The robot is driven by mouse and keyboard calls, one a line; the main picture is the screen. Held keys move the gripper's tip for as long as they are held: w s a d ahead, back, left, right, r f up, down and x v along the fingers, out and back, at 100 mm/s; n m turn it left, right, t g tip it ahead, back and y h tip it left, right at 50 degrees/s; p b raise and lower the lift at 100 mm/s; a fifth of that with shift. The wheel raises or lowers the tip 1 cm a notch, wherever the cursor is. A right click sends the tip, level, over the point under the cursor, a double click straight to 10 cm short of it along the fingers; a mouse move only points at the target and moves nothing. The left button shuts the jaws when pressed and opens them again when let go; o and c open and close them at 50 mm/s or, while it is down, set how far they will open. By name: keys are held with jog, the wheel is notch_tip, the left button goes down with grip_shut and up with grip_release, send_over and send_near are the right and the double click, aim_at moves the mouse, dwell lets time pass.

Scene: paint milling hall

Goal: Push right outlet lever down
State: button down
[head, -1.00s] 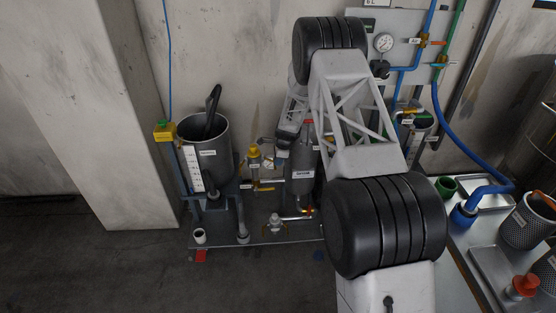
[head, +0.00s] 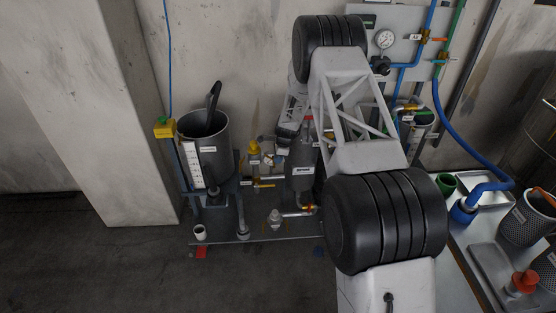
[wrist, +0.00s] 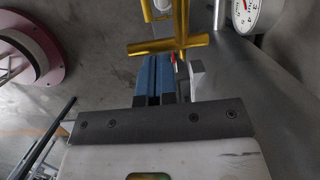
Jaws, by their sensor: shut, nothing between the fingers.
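In the wrist view my gripper (wrist: 154,62) has its blue fingers together, with nothing between them. The fingertips are close to a yellow T-shaped pipe piece (wrist: 168,43); I cannot tell if they touch it. A small red tip shows just right of the fingers. In the head view my gripper's fingers are not clear near the pipework. A small orange-yellow lever (head: 264,185) is on the upper outlet pipe. Another orange part (head: 308,208) is at the right end of the lower pipe, partly covered by my arm. I cannot tell which is the right outlet lever.
A grey hopper (head: 203,150) stands left of the pipework. A dark vessel (head: 302,180) stands to its right. A pressure gauge (wrist: 246,14) is close at the upper right in the wrist view.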

jog(key=v, duration=0.7)
jog(key=shift+r, duration=0.25)
jog(key=c, duration=1.8)
grip_release()
